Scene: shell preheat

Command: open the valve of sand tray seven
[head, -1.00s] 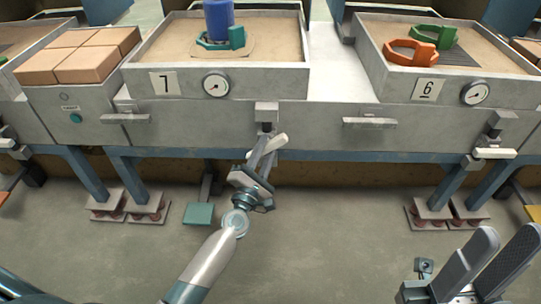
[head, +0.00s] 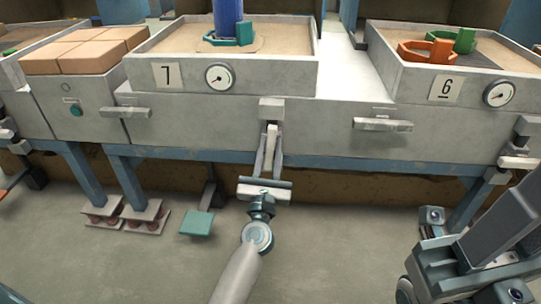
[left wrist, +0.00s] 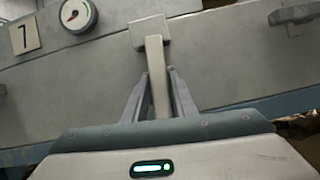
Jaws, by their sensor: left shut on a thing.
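Sand tray seven (head: 290,80) is the grey box marked with a "7" plate (head: 168,75). Its valve has a grey block (head: 271,108) on the tray's front and a pale lever (head: 271,142) below it. The lever lies in line with my left gripper. My left gripper (head: 268,160) is shut on the lever, with one finger on each side. The left wrist view shows the lever (left wrist: 157,75) between the fingers (left wrist: 158,100), its lower part running down between them. My right gripper (head: 505,225) is large at the lower right, partly cut off; its opening is unclear.
Tray seven's gauge (head: 219,77) has its needle toward the lower left. Tray six (head: 420,75), with orange and green parts, stands at the right with its own crosswise lever (head: 519,163). A drawer-like handle (head: 383,125) sticks out between them. A teal pedal (head: 197,223) is near the floor.

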